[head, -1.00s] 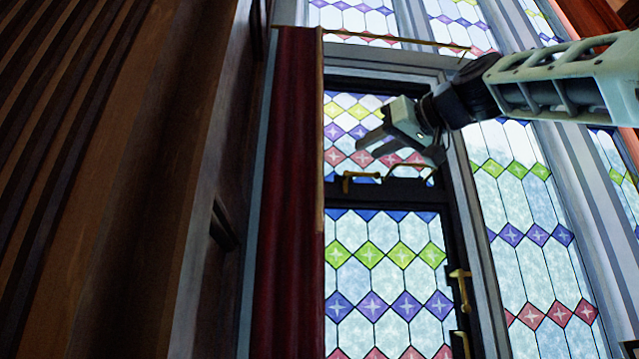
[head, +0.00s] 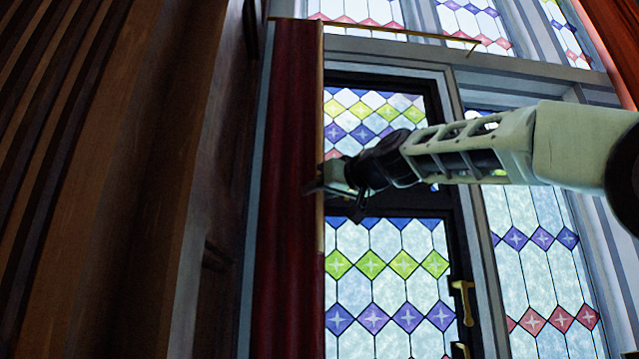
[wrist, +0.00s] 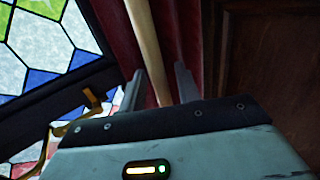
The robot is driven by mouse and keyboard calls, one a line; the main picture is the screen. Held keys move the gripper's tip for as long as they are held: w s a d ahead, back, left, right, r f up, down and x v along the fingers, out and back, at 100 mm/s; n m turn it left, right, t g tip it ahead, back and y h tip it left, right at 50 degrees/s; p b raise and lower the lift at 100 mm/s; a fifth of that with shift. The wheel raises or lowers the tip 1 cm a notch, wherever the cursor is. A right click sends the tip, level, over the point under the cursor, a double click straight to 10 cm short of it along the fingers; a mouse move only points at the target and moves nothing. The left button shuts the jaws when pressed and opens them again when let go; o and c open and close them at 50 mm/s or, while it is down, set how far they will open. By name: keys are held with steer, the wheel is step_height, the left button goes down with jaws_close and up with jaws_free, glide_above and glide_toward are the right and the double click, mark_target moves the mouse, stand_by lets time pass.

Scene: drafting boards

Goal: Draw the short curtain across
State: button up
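The short curtain (head: 285,110) is dark red and hangs bunched at the left side of the leaded window (head: 385,270). A pale wooden baton (wrist: 146,45) runs down its right edge. A thin brass rod (head: 400,31) crosses above the window, from the curtain's top to the right. My gripper (head: 318,188) is at the baton, partway down the curtain. In the wrist view my gripper (wrist: 160,80) is open, one finger on each side of the baton, with gaps visible. The red cloth lies behind the fingers.
Brass window fittings (wrist: 92,98) stick out close to my gripper on the window side. A brass handle (head: 463,300) is on the window's right frame. Dark wood panelling (head: 110,180) stands left of the curtain.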

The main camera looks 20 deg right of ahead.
jaws_close()
steer(key=shift+d+f, duration=0.1)
steer(key=shift+d, duration=0.05)
steer(key=s+d, duration=0.4)
steer(key=d, duration=1.1)
steer(key=s+d+p, duration=0.1)
steer(key=s+d, duration=0.3)
steer(key=d, duration=1.2)
steer(key=s+d+p, duration=0.1)
steer(key=s+d, duration=0.3)
steer(key=d, duration=1.2)
steer(key=shift+s, duration=0.35)
jaws_free()
